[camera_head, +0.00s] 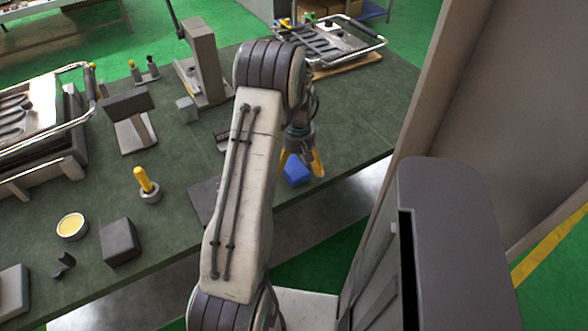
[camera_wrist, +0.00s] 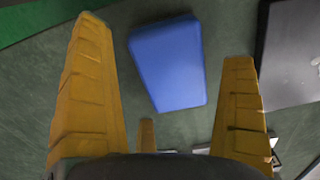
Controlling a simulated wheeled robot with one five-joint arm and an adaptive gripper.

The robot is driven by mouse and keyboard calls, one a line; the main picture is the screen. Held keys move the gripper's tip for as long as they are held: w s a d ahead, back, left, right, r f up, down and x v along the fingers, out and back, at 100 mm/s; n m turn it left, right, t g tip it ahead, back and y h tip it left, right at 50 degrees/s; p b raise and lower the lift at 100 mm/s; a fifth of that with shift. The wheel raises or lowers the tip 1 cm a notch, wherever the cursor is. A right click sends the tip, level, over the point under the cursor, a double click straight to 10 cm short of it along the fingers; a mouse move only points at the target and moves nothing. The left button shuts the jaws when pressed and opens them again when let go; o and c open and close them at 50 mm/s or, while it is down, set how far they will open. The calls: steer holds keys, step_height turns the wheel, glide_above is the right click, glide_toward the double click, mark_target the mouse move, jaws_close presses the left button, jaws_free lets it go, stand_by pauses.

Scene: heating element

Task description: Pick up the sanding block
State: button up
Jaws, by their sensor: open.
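The blue block (camera_head: 295,170), which I take to be the sanding block, lies on the dark green bench top near its front edge in the head view. In the wrist view the blue block (camera_wrist: 168,64) lies beyond and between the yellow fingers, slightly tilted in the picture. My gripper (camera_head: 302,164) is open and points down at the block in the head view. In the wrist view my gripper (camera_wrist: 165,85) shows its fingers spread wide with nothing between them at the tips. I cannot tell the exact height above the block.
The green bench top (camera_head: 190,150) carries a dark grey block (camera_head: 119,242), a yellow-handled tool (camera_head: 147,185), a round tin (camera_head: 72,226) and an upright grey stand (camera_head: 203,60). A dark flat item (camera_wrist: 290,50) lies right of the block. A tall grey cabinet (camera_head: 450,100) stands at the right.

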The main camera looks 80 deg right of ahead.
steer(key=shift+f, duration=0.8)
steer(key=shift+c, duration=0.4)
steer(key=c, duration=1)
